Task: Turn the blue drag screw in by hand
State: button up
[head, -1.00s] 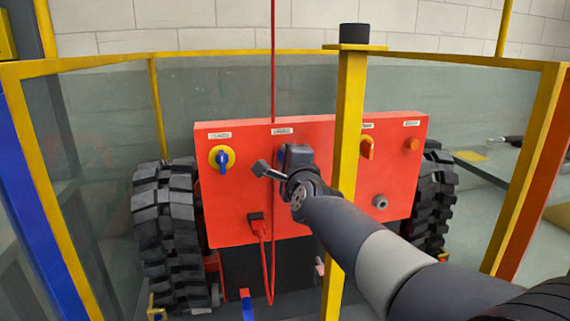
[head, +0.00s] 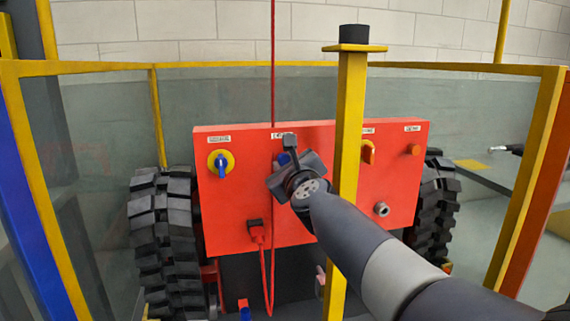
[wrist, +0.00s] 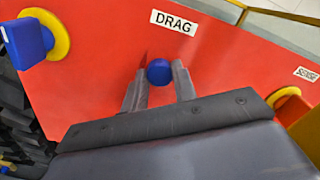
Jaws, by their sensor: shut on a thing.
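The blue drag screw (wrist: 159,72) is a round blue head on the red panel (wrist: 90,85), below the label DRAG (wrist: 173,22) in the wrist view. My gripper (wrist: 159,80) is shut on it, with one dark finger on each side of the head. My wrist hides most of the screw there.
A blue switch on a yellow disc (head: 221,163) is left of the screw. An orange knob (head: 368,152) is to the right, partly behind a yellow post (head: 346,190) close to my arm. A red cable (head: 268,270) hangs below. Yellow rails frame clear panes around the carrier.

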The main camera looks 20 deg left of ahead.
jog(key=o, duration=0.8)
